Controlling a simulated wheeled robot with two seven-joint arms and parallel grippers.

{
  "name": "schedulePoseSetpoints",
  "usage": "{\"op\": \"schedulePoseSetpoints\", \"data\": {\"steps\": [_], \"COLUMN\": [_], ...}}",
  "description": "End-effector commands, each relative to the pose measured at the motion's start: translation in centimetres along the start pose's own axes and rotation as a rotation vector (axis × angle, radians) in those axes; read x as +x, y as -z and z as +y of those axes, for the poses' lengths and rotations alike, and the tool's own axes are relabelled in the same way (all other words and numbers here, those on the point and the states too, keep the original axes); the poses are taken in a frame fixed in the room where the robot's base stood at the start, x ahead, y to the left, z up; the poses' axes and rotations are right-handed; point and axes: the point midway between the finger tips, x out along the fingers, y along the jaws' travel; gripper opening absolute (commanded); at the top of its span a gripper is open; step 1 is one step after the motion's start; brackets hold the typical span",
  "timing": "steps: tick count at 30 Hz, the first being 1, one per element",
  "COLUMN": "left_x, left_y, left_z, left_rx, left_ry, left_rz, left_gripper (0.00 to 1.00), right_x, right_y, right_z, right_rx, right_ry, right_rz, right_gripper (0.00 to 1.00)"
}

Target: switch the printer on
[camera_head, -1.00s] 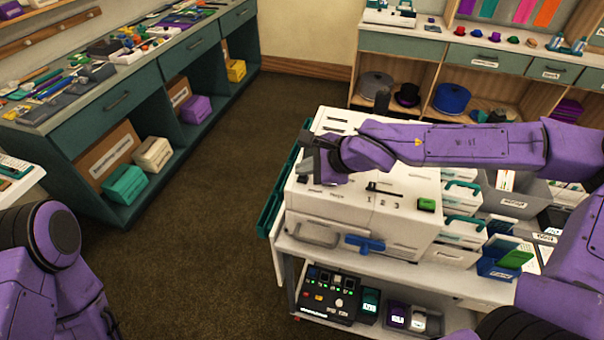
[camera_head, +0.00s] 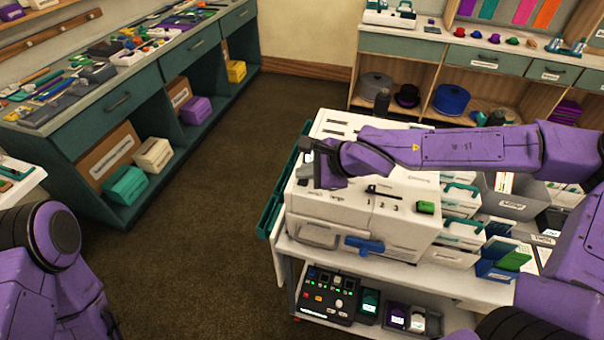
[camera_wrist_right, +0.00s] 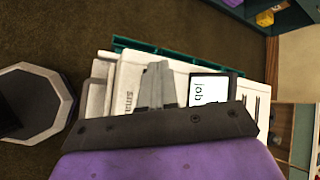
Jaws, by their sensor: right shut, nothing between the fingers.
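The printer (camera_head: 400,215) is a large white box on the top of a white cart, with black slots, a black slider (camera_head: 382,191), a green button (camera_head: 426,207) and a blue lever (camera_head: 364,245) on its front. My right gripper (camera_head: 304,170) is over the printer's left part, its fingers pointing down. In the right wrist view the closed fingers (camera_wrist_right: 158,86) are in front of the white casing, beside a small screen reading "job" (camera_wrist_right: 208,89). They are empty; I cannot tell whether they touch the printer. My forearm hides part of its top. My left gripper is out of view.
A green tray (camera_head: 276,195) stands along the printer's left side. White boxes (camera_head: 462,232) and grey bins (camera_head: 513,200) are to its right. A black control box (camera_head: 327,296) sits on the shelf below. The floor to the left is clear up to a teal workbench (camera_head: 60,140).

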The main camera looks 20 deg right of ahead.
Motion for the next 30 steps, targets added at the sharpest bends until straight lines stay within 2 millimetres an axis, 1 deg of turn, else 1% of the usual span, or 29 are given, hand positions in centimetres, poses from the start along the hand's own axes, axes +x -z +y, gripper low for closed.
{"op": "schedulePoseSetpoints", "data": {"steps": [1, 7, 10, 22, 24, 27, 30], "left_x": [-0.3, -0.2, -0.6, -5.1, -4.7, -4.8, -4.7], "left_y": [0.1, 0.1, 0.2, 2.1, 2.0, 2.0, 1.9], "left_z": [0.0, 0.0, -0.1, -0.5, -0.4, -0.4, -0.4], "left_rx": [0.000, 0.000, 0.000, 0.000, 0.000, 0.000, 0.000], "left_ry": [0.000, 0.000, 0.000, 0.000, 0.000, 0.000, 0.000], "left_rz": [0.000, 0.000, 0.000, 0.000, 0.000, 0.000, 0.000], "left_gripper": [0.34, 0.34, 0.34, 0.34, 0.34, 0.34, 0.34], "right_x": [-0.2, -0.1, -0.4, -3.4, -3.6, -4.2, -4.3], "right_y": [-0.1, -0.1, -0.3, -2.5, -2.7, -3.1, -3.2], "right_z": [-0.1, -0.1, -0.3, -2.5, -2.8, -3.2, -3.2], "right_rx": [0.000, 0.000, -0.001, -0.002, -0.001, -0.001, -0.001], "right_ry": [0.000, 0.001, 0.002, 0.002, 0.005, 0.005, 0.003], "right_rz": [0.000, -0.001, -0.001, 0.000, -0.002, -0.002, -0.001], "right_gripper": [0.00, 0.00, 0.00, 0.00, 0.00, 0.00, 0.00]}}
